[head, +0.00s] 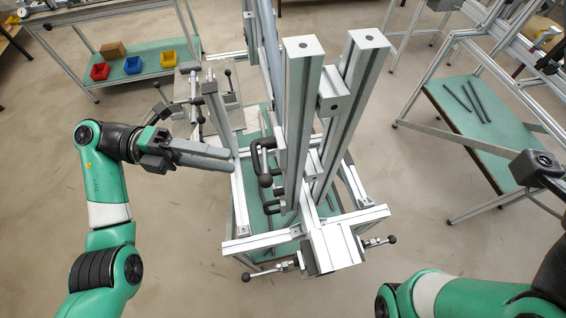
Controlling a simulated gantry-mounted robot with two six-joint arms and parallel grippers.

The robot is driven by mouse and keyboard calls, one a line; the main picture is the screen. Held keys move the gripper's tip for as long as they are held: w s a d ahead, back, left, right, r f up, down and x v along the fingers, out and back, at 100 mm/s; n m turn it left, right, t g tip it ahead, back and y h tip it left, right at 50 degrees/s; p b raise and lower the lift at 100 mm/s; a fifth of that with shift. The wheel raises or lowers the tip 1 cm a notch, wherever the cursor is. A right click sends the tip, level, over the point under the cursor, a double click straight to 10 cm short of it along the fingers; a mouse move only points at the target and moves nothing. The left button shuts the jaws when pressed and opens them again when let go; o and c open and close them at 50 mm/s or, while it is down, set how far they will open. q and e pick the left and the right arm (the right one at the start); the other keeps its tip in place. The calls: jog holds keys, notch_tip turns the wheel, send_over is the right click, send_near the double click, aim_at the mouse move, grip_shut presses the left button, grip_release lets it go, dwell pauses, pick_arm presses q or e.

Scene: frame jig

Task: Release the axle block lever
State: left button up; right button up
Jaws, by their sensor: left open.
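The jig is an aluminium frame with two tall upright posts (300,110) in the middle. A grey block (335,248) sits at its front end, with a black-knobbed lever (265,272) on its left side and another (380,241) on its right. More black-knobbed levers (197,103) stand at the back left of the frame. I cannot tell which lever is the axle block's. My left gripper (231,160) is open, its long grey fingers pointing right at the frame's left side, away from the front levers. Whether the fingertips touch the frame is unclear. My right gripper's fingers are not visible.
Black clamp handles (264,160) stick out left of the near post. A green-topped bench (150,56) with red, blue and yellow bins stands at the back left. A rack (470,115) with dark rods is on the right. The floor in front of the jig is clear.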

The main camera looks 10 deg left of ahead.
aim_at(283, 171)
pick_arm(q)
jog(key=d+p, duration=0.1)
jog(key=d, duration=1)
jog(key=shift+s+d+f, duration=0.2)
jog(key=shift+s+d, duration=0.05)
jog(key=shift+d, duration=0.1)
jog(key=shift+c, duration=0.3)
grip_shut()
jog(key=shift+p, duration=0.3)
